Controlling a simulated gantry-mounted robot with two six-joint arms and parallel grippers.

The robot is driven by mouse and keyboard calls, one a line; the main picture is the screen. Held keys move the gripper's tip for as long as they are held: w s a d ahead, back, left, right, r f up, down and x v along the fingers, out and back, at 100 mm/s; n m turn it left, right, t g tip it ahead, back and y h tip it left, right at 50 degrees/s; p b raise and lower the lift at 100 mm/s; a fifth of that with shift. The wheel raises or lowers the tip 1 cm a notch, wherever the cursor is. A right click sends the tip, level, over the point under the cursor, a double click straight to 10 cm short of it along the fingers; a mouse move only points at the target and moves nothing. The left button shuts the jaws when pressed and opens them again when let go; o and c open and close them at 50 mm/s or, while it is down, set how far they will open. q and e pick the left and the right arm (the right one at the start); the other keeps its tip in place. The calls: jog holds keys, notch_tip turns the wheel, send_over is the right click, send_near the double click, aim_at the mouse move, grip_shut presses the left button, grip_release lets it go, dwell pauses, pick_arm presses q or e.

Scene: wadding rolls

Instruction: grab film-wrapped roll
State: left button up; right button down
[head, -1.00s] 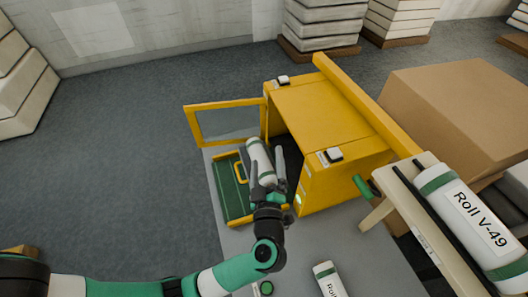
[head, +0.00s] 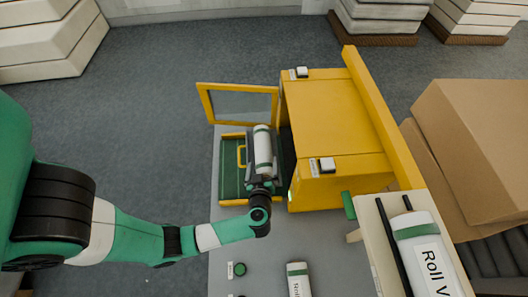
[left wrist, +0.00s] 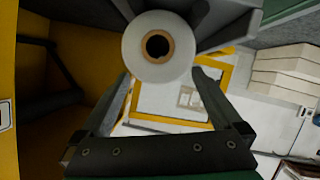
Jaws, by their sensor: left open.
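A white roll (head: 264,149) with a green band near its far end lies by the green tray, in front of the yellow cabinet's opening. I cannot tell from the surface whether it is film-wrapped. My left gripper (head: 262,180) is at the roll's near end, with its jaws open. In the left wrist view the roll's round end (left wrist: 141,48) with a brown core faces me, above and between the spread fingers of the gripper (left wrist: 162,78). Whether they touch it is unclear. My right gripper is out of view.
The yellow cabinet (head: 335,120) stands right of the roll, its framed door (head: 238,102) open behind. The green tray (head: 231,178) has a yellow handle. A labelled roll (head: 298,280) lies in front; Roll V-49 (head: 415,227) rests on a rack at right. A cardboard box (head: 475,140) stands beyond.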

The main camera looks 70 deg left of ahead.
pick_arm(q)
jog(key=shift+b+x, duration=1)
jog(key=shift+x, duration=1.8)
jog(key=shift+s+f, duration=0.1)
jog(key=shift+d, duration=0.1)
jog(key=shift+c, duration=0.3)
jog(key=c, duration=1.2)
notch_tip(320, 180, up, 14)
jog(key=p, duration=0.8)
notch_tip(320, 180, up, 14)
jog(key=p, duration=0.4)
send_over(263, 156)
jog(key=shift+a, duration=0.45)
